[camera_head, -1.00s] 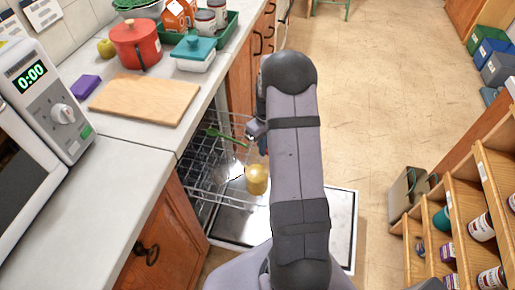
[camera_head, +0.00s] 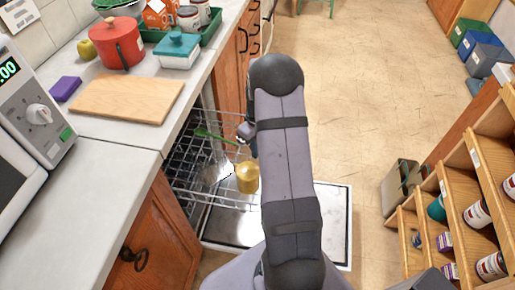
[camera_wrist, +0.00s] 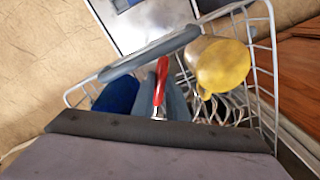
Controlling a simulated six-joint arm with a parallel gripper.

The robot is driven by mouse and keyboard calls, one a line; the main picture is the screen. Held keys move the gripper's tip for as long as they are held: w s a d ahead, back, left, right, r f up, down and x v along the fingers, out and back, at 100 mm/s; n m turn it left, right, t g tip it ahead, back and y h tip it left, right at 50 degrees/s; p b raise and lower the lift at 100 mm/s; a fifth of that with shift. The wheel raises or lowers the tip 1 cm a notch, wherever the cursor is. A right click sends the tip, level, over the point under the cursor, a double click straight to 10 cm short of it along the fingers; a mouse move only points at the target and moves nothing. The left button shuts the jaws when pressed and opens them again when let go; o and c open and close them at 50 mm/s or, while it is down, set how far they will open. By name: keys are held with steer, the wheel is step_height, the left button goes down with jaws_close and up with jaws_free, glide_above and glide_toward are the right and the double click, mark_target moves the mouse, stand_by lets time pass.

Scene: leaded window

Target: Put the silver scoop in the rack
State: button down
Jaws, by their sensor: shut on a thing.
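My gripper (camera_head: 246,132) is over the wire rack (camera_head: 190,185), at the right edge of its far part, partly hidden by my arm. In the wrist view, a red handle with a small silver end (camera_wrist: 160,85) lies between grey finger-like parts. I take it as the silver scoop, held shut in my gripper; its bowl is not clearly visible. A grey-blue bar crosses just beyond it, and I cannot tell what it is. A yellow cup (camera_head: 247,178) stands in the rack, also seen in the wrist view (camera_wrist: 222,66). A green utensil (camera_head: 212,136) lies in the rack.
A dark blue thing (camera_wrist: 118,94) is left of the red handle. The open dishwasher door (camera_head: 325,220) lies below the rack. The counter at left holds a cutting board (camera_head: 128,98) and a red pot (camera_head: 118,43). Wooden shelves (camera_head: 465,220) stand at right.

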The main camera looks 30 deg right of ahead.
steer(key=shift+f+b, duration=1.75)
steer(key=shift+f, duration=1.05)
steer(key=c, duration=2)
jaws_free()
steer(key=shift+r, duration=0.2)
steer(key=shift+r+p, duration=3.45)
steer(key=shift+r, duration=0.35)
